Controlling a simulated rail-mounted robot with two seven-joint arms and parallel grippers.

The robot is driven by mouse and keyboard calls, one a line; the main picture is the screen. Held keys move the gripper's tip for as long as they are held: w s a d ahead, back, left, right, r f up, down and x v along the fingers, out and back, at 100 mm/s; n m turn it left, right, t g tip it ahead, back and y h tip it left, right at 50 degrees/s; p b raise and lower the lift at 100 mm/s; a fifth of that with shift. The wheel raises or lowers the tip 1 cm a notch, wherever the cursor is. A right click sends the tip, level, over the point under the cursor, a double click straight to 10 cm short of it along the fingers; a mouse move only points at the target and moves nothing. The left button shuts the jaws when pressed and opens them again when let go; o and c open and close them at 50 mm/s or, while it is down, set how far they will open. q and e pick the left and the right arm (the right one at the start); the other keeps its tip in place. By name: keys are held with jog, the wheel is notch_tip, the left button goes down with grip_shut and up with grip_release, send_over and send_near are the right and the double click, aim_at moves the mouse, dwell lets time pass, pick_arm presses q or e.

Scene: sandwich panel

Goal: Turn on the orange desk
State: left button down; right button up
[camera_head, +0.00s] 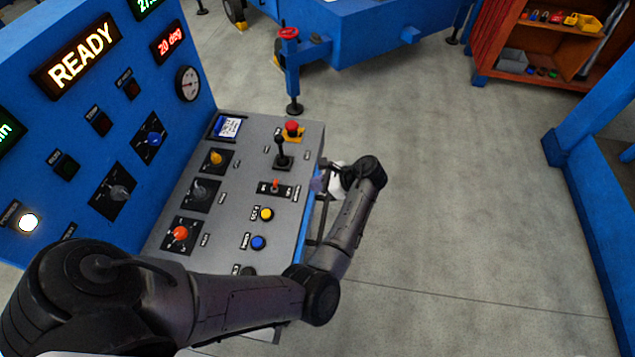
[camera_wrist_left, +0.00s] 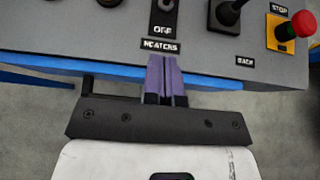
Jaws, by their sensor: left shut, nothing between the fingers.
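No orange desk shows; the panel is a blue upright board (camera_head: 60,110) with a grey sloping desk (camera_head: 225,262). The desk carries an orange-red knob (camera_head: 180,233), a yellow knob (camera_head: 216,157), a red-tipped toggle switch (camera_head: 275,186), a black lever (camera_head: 282,150) and a red stop button (camera_head: 292,127) on a yellow base. My left gripper (camera_head: 319,183) is shut and empty at the desk's right edge, beside the toggle. In the left wrist view its purple fingers (camera_wrist_left: 167,80) point at the label under the toggle's OFF mark (camera_wrist_left: 163,29). I cannot tell if they touch the desk. My right gripper is out of view.
A lit READY sign (camera_head: 76,56) and a glowing white lamp (camera_head: 28,222) are on the upright board. Yellow (camera_head: 267,214) and blue (camera_head: 259,242) buttons sit near the toggle. An orange shelf unit (camera_head: 560,36) stands far back. The floor to the right is clear.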

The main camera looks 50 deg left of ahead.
aim_at(275, 186)
pick_arm(q)
jog(key=b+x, duration=0.1)
jog(key=x, duration=0.5)
jog(key=shift+s+a+f, duration=0.15)
jog(key=shift+f, duration=0.05)
jog(key=shift+s+a+r, duration=0.25)
jog(key=shift+s+a, duration=0.5)
jog(key=shift+a, duration=0.05)
jog(key=shift+s+a+r, duration=0.2)
jog(key=shift+s+a, duration=0.35)
jog(key=shift+a, duration=0.1)
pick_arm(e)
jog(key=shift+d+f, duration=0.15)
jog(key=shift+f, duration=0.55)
